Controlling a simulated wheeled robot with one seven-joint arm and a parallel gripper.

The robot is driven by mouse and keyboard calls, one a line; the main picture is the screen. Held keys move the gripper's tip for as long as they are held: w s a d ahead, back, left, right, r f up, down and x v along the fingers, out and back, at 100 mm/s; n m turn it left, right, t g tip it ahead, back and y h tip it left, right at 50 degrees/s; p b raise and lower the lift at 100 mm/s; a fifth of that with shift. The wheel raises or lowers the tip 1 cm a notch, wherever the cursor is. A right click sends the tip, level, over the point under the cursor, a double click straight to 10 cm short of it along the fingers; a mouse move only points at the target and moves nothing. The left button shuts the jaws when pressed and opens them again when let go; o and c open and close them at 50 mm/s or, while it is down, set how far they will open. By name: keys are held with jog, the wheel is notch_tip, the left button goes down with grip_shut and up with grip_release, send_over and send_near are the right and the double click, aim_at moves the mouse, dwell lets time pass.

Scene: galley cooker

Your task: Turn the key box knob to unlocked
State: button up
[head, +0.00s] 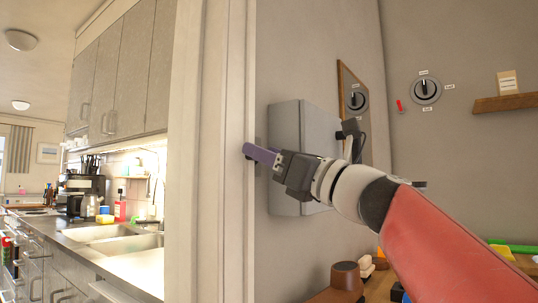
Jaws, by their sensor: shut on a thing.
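A grey box (285,155), which may be the key box, is fixed to the wall just past the door frame. My gripper (276,160) reaches in front of it from the lower right. A purple piece (259,154) shows at its jaws, which are shut on it. The tip of this piece overlaps the door frame in the picture; I cannot tell whether it touches anything. A round dial knob (425,90) with small labels is on the back wall. Another dial knob (357,99) is on a wooden board. The labels are too small to read. My arm hides part of the box.
The door frame (210,150) stands close on the left, with a kitchen counter and sink (100,234) beyond. A wooden shelf (505,103) is on the back wall. A brown cup-like thing (346,277) and other small items stand below my arm.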

jog(key=shift+n, duration=0.4)
jog(key=shift+n+g+p, duration=0.2)
jog(key=shift+n+g, duration=1.35)
jog(key=shift+n, duration=2)
jog(key=shift+n+g+p, duration=0.25)
jog(key=shift+n+g, duration=1.25)
jog(key=shift+n, duration=2.1)
jog(key=shift+n+g+p, duration=0.2)
jog(key=shift+n+g, duration=1.35)
jog(key=shift+n, duration=2)
jog(key=shift+r, duration=0.1)
jog(key=o, duration=1)
jog(key=shift+d, duration=0.1)
